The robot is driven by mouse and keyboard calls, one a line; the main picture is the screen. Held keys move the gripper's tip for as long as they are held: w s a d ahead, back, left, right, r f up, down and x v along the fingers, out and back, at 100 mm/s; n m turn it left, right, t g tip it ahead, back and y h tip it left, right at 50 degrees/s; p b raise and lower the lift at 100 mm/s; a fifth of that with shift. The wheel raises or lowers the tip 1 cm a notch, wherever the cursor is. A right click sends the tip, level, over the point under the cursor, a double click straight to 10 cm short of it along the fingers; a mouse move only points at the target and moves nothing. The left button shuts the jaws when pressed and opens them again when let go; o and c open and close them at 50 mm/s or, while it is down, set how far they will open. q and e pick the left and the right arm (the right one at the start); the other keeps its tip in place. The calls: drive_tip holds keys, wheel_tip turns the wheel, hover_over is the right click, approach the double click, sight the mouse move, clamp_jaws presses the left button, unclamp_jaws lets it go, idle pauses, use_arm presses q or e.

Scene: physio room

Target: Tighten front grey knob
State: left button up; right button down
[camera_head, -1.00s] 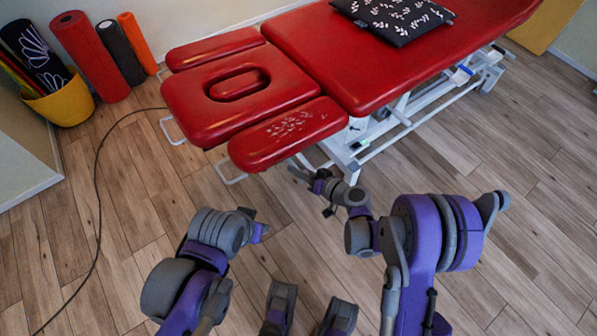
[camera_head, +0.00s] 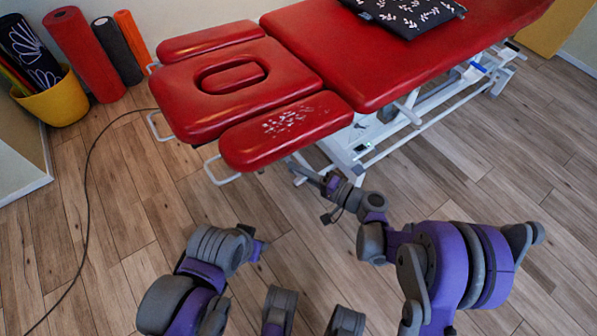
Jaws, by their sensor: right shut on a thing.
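The red treatment table (camera_head: 345,60) has a head section (camera_head: 185,110) with a face hole. A scuffed red armrest (camera_head: 285,130) lies along its front side. My right gripper (camera_head: 303,172) reaches to the white frame just below the armrest's right part. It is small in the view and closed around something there. The front grey knob cannot be made out apart from the gripper's grey fingers. My left arm (camera_head: 220,250) is folded at the lower left, and its gripper does not show.
A black patterned cushion (camera_head: 405,12) lies on the table. A yellow bucket (camera_head: 55,100) and several rolled mats (camera_head: 85,55) stand at the back left. A dark cable (camera_head: 88,200) runs over the floor. The wooden floor right of my right arm is clear.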

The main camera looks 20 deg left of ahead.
drive_tip(key=shift+m+y+b, duration=0.3)
drive_tip(key=shift+m+b, duration=0.45)
drive_tip(key=shift+m, duration=0.25)
drive_tip(key=shift+t, duration=0.3)
drive_tip(key=c, duration=0.8)
unclamp_jaws()
drive_tip(key=p+v, duration=0.1)
drive_tip(key=v, duration=0.9)
drive_tip(key=shift+s+d+f, duration=0.1)
drive_tip(key=shift+d, duration=0.3)
